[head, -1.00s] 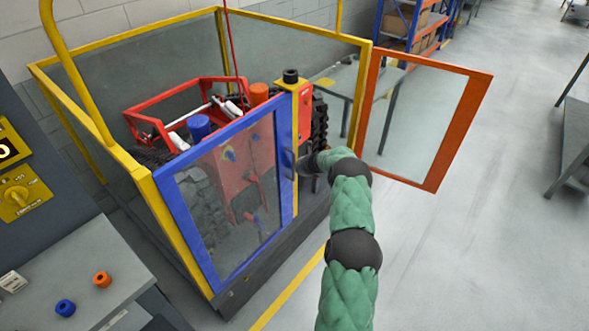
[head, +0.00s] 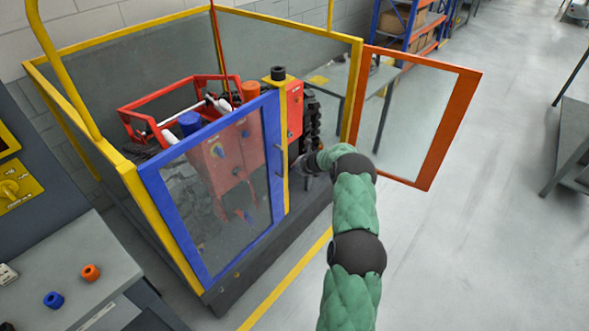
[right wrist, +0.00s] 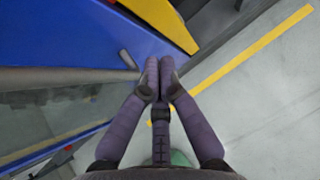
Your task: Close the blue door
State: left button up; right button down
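The blue door (head: 199,250) is a blue frame with a clear pane, on the front of the yellow-framed enclosure. Its free edge, at the right, is close to a yellow upright (head: 286,185); I cannot tell whether it sits flush. A small dark handle is on that edge and also shows in the right wrist view (right wrist: 127,59). My right gripper (head: 304,165) is just right of this edge. In the right wrist view its fingertips (right wrist: 160,68) are together with nothing visible between them, beside the blue frame; contact is unclear. My left gripper is out of view.
An orange-framed door (head: 447,130) stands swung open at the right of the enclosure. Red machinery (head: 215,160) is inside. A grey bench (head: 70,255) with a blue ring and an orange ring is at the lower left.

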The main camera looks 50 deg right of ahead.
jog(key=d+v, duration=0.1)
jog(key=v, duration=0.6)
jog(key=shift+s+r+p, duration=0.2)
jog(key=shift+s+p, duration=0.25)
jog(key=shift+s, duration=0.05)
